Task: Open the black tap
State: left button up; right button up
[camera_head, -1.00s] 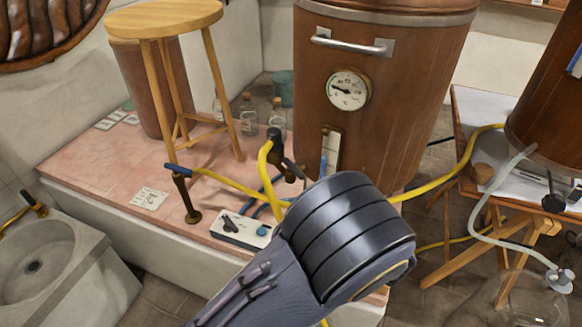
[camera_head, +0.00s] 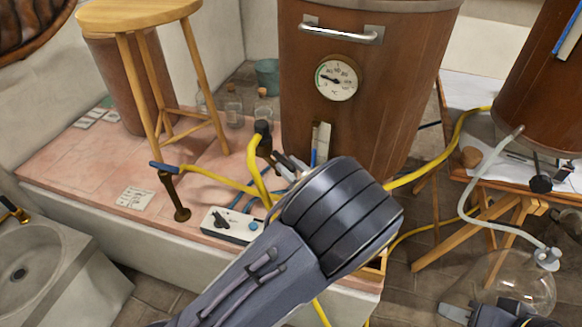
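A black-topped tap (camera_head: 263,129) stands in front of the large copper vessel (camera_head: 350,100), with a yellow hose at it. A smaller black knob (camera_head: 541,184) sits low on the right copper vessel; I cannot tell for certain which is the task's black tap. My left arm comes up from the bottom, and its thick dark wrist covers much of my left gripper (camera_head: 287,164). Its tips show just right of and below the black-topped tap; contact and finger opening are unclear. My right gripper (camera_head: 462,314) is partly in view at the bottom right, cut off by the edge.
A blue-handled brass tap (camera_head: 172,190) and a white control box (camera_head: 232,225) are on the pink tiled platform (camera_head: 70,165). A wooden stool (camera_head: 140,15) stands behind. A sink (camera_head: 50,265) is at left. A glass flask (camera_head: 520,280) is near my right gripper. Yellow hoses cross the middle.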

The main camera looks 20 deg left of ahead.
pick_arm(q)
grip_shut()
